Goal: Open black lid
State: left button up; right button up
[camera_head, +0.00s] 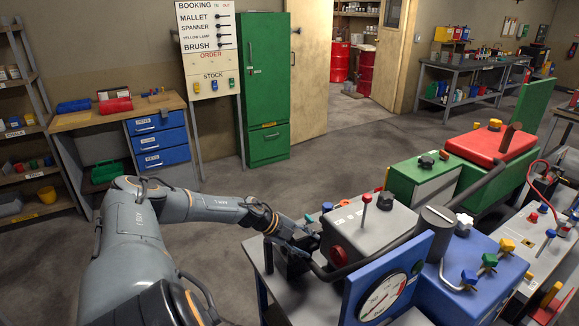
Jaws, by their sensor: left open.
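My left gripper (304,240) is at the left side of a grey box-shaped machine (372,219) on the bench. Its dark fingers are small and partly lost against dark parts, and I see nothing held in them. A black knob-like cap (426,162) sits on top of the green box (418,179) further back. It is the clearest black cap in view, but I cannot tell if it is the black lid. My left gripper is well apart from it. My right gripper is not in view.
A long dark pipe (468,193) slants up across the machines. A blue panel with a round gauge (382,298) stands in front. A blue box (478,272) with coloured taps and a red-topped machine (492,145) crowd the right. Grey floor (330,160) is clear behind the bench.

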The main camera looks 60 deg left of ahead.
pick_arm(q)
jog(key=v, duration=0.9)
jog(key=shift+s+f, duration=0.1)
jog(key=shift+s, duration=0.15)
dwell(0.5)
